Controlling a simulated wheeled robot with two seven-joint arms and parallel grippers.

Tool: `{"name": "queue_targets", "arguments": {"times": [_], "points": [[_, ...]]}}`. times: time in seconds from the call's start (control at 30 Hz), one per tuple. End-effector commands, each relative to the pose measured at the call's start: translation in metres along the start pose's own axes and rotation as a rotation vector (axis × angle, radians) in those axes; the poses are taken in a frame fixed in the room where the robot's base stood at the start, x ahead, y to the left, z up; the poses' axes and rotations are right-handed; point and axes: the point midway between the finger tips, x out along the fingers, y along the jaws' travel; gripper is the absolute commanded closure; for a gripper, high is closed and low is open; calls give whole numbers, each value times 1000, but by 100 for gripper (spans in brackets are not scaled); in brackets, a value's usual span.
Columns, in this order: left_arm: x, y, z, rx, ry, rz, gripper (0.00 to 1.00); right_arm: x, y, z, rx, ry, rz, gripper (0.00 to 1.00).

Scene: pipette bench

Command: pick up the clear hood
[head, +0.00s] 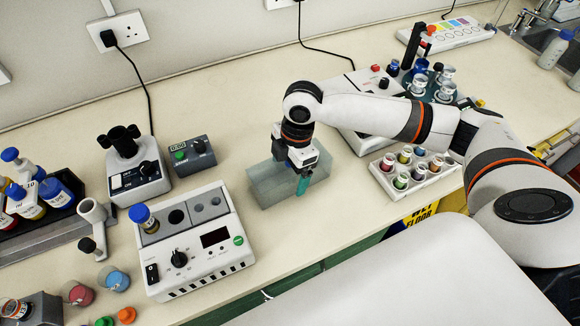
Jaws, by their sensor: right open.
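The clear hood (268,187) is a see-through grey box standing on the bench in the middle of the head view. My right gripper (302,183) points down at the hood's right part, with its teal fingertips overlapping the hood in the picture. The gripper is open. Its body hides part of the hood's top and back, and I cannot tell whether the fingers touch the hood. My left gripper is not in view.
A white heater unit (196,262) with a blue-capped vial stands left of the hood. A white rack of small colored vials (414,186) is to the right. A white instrument (357,138) stands behind my right arm. Bare bench (300,238) lies in front of the hood.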

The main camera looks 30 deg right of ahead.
Motion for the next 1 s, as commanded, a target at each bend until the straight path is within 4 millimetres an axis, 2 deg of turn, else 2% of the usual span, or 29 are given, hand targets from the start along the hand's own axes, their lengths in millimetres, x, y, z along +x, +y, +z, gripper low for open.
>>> {"name": "queue_targets", "arguments": {"times": [0.23, 0.53, 0.8, 0.87, 1.0], "points": [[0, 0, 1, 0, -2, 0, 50, 2, 0, 0, 0, 0, 0, 9], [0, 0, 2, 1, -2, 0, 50, 1, 0, 0, -1, 0, 0, 57], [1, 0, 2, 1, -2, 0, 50, -2, -1, 1, -1, -1, -2, 57], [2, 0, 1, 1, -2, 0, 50, -8, -1, 2, -2, -1, -4, 57], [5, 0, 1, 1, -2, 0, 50, -33, -2, 6, -2, -2, -6, 57]]}}
